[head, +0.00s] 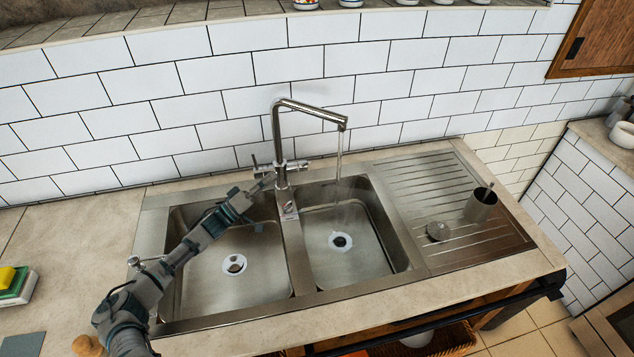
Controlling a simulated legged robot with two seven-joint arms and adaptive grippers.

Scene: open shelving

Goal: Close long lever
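A chrome faucet (279,140) stands behind the double sink, with an angled spout over the right basin. A thin stream of water (339,165) falls from the spout into that basin. Small handles sit at both sides of the faucet's base; a thin lever (255,161) sticks up at its left side. My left arm reaches across the left basin from the lower left. My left gripper (265,182) is at the faucet's base, just below the left lever. Its fingers are too small to tell open from shut, or whether they touch the lever. My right gripper is out of view.
The left basin (215,288) and right basin (372,262) look empty. A ribbed drainboard (420,180) at the right holds a metal cup (480,205) and a round strainer (439,231). A sponge (8,278) lies at the far left. A tiled wall (230,65) rises close behind the faucet.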

